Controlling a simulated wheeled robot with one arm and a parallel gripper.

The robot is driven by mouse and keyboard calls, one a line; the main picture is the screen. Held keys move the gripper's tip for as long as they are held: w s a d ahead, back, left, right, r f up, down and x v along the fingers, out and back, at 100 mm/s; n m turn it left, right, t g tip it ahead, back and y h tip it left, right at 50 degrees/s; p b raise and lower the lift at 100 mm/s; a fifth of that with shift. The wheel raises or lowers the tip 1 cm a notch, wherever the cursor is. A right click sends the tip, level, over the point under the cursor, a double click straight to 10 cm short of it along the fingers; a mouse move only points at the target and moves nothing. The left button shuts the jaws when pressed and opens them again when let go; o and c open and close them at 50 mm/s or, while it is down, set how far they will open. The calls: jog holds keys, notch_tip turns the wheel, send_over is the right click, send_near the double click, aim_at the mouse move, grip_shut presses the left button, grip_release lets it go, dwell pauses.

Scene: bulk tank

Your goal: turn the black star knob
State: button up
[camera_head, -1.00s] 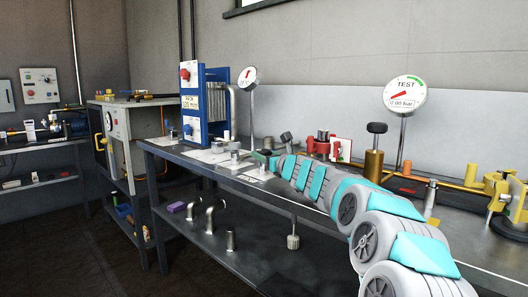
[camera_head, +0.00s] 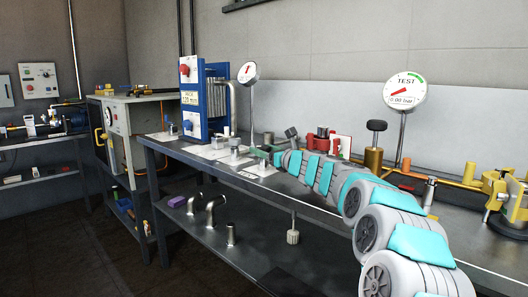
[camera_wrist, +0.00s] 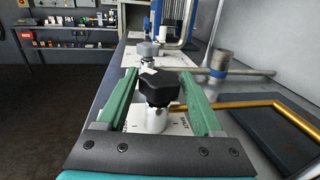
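The black star knob (camera_wrist: 158,87) shows in the wrist view on a pale metal stem above a white plate. My gripper (camera_wrist: 158,74) is open, with one green finger on each side of the knob. Gaps show between the knob and both fingers, so it does not look gripped. In the head view my gripper (camera_head: 264,157) is small at the end of my arm over the bench. The knob cannot be made out there.
The bench (camera_head: 320,205) carries a blue plate unit (camera_head: 190,100), a small gauge (camera_head: 248,72) and a test gauge (camera_head: 405,90). A brass post with another black knob (camera_head: 376,126) stands right of my arm. In the wrist view a yellow bar (camera_wrist: 265,103) lies right of my gripper.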

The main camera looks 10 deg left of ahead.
jog(key=shift+o, duration=0.9)
jog(key=shift+f, duration=0.1)
jog(key=b, duration=0.1)
send_over(279, 177)
jog(key=s+a+f+n+g, duration=0.25)
jog(key=s+n, duration=0.25)
jog(key=s, duration=0.4)
jog(key=s+a+f+n+g+h, duration=0.1)
jog(key=s+f+n+g, duration=0.4)
jog(key=s, duration=0.4)
jog(key=s+a+f+n+g, duration=0.25)
jog(key=s+n, duration=0.35)
jog(key=s, duration=0.3)
jog(key=s+d+f+n+g+h, duration=0.1)
jog(key=s+d+f+n+h, duration=0.2)
jog(key=s+d+f, duration=0.3)
jog(key=s+d+f+n+g+h, duration=0.2)
jog(key=s+d+f+n+h, duration=0.2)
jog(key=s+d+f, duration=0.3)
jog(key=s+d+f+n+g+h, duration=0.2)
jog(key=s+d+f+n+h, duration=0.2)
jog(key=s+d, duration=0.8)
jog(key=s+f, duration=0.2)
jog(key=s, duration=0.4)
jog(key=shift+s+d+f+n, duration=0.25)
jog(key=shift+s+n, duration=0.05)
jog(key=shift+s, duration=0.05)
